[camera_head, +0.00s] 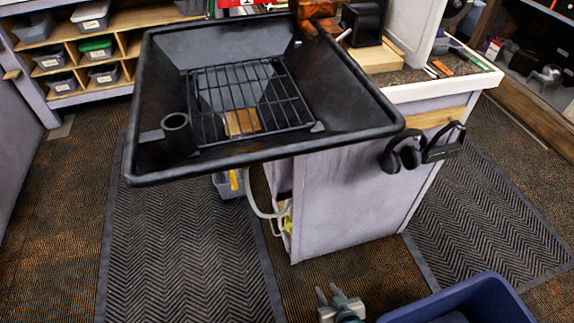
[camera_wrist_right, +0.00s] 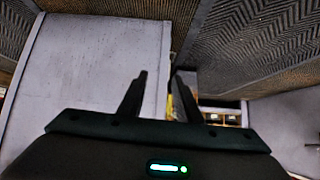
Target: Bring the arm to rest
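My right gripper (camera_head: 334,297) shows at the bottom of the head view, low in front of the workbench and left of a blue bin. In the right wrist view its two dark fingers (camera_wrist_right: 158,98) stand apart with nothing between them, so it is open and empty. My left gripper is not in the head view. No golf club or loose grip is seen in either gripper.
A black basin (camera_head: 350,118) with a wire rack (camera_head: 250,100) juts from the grey workbench (camera_head: 335,195). A blue bin (camera_head: 470,300) stands at the bottom right. Headphones (camera_head: 405,152) hang on the bench side. Shelves with tubs (camera_head: 95,48) stand at the back left. The ribbed mat (camera_head: 185,250) is clear.

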